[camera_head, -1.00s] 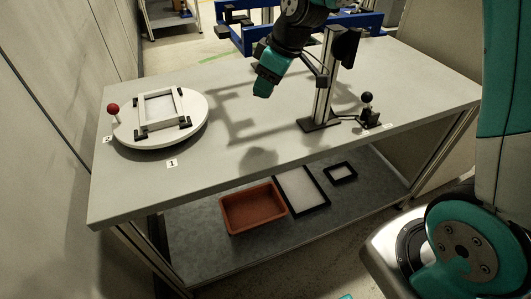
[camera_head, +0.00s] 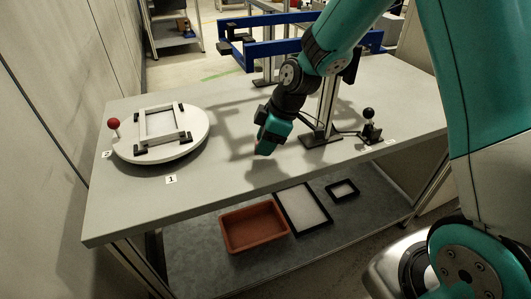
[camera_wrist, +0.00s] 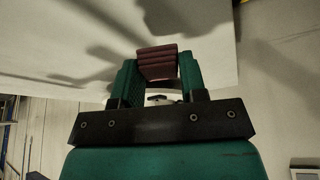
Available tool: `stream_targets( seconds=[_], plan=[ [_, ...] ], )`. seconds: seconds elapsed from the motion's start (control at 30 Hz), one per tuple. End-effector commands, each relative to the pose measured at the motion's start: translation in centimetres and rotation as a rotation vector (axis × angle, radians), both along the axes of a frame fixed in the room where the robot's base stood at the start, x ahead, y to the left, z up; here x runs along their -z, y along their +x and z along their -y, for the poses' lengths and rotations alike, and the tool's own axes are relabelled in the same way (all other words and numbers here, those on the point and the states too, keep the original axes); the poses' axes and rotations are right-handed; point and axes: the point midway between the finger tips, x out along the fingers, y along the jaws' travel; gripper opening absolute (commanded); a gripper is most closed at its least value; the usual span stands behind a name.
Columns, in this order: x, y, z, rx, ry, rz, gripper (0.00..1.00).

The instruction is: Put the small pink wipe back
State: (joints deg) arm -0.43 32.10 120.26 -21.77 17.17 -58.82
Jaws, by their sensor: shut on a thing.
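My gripper (camera_head: 264,150) points down over the front middle of the grey table, left of the metal post; in the head view I cannot tell its height above the top. In the wrist view my gripper (camera_wrist: 158,78) is shut on the small pink wipe (camera_wrist: 157,64), a dark pinkish folded pad in several layers. The pad sits between the two teal fingers and sticks out beyond their tips. In the head view the wipe is too small and dark to make out clearly.
A white turntable (camera_head: 196,143) carrying a frame (camera_head: 145,128) and red knob (camera_head: 115,123) stands left. The post (camera_head: 326,105) and black-knobbed lever (camera_head: 369,121) stand right. Below, a shelf holds a reddish-brown tray (camera_head: 253,251), a black-framed panel (camera_head: 303,208) and a smaller frame (camera_head: 342,190).

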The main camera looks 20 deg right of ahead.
Motion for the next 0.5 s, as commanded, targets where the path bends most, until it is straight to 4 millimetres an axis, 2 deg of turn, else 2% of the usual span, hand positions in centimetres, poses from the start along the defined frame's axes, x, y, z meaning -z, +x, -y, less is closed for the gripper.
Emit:
stream_targets(
  seconds=[0.13,0.33,0.5],
  plan=[
    [1.2,-0.1,0.0,0.001,0.0,-0.002,0.13],
    [3.9,-0.1,0.0,0.001,-0.001,-0.003,0.13],
    [4.1,0.0,0.0,0.0,-0.001,0.0,0.13]
  ],
)
